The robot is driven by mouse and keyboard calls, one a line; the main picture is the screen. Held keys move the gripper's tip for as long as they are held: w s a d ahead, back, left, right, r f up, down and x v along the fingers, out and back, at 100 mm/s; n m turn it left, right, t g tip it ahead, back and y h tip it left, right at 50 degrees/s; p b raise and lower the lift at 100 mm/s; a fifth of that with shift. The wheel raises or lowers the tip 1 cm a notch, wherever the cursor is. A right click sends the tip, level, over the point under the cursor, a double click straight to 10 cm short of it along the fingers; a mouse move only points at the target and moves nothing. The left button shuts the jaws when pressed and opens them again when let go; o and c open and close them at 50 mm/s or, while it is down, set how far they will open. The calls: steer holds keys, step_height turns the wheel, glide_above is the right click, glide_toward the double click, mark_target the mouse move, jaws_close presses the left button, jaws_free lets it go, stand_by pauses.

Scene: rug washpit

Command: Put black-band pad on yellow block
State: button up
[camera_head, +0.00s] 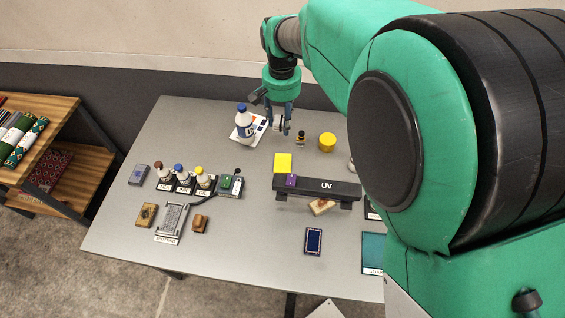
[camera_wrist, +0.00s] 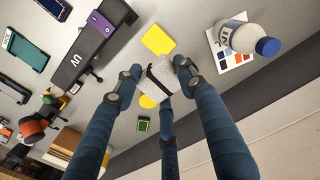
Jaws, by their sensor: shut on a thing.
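My gripper (camera_wrist: 158,84) is shut on a pale pad with a dark band, the black-band pad (camera_wrist: 163,72), and holds it between its blue fingers. In the head view my gripper (camera_head: 279,122) hangs above the table's far part, right of a white bottle; the pad is hard to make out there. The yellow block (camera_head: 283,162) is a flat yellow square on the table, nearer the robot than the gripper and touching or very near the UV bar. It also shows in the wrist view (camera_wrist: 158,40), clear of the pad.
The black UV bar (camera_head: 325,187) carries a purple block (camera_head: 291,181). The white bottle (camera_head: 244,122) with a blue cap stands on a colour card. A round yellow thing (camera_head: 327,142) and a small dark bottle (camera_head: 301,137) stand near. Small bottles (camera_head: 182,177) stand at left.

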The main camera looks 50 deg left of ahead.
glide_above(283, 162)
step_height(283, 162, down, 9)
steer(key=shift+f, duration=0.5)
steer(key=shift+s, duration=0.1)
steer(key=shift+f+b, duration=0.4)
steer(key=shift+f, duration=2.1)
steer(key=shift+f+b, duration=0.4)
steer(key=shift+f, duration=2.1)
steer(key=o, duration=0.9)
steer(key=shift+f, duration=0.15)
steer(key=shift+o, duration=0.3)
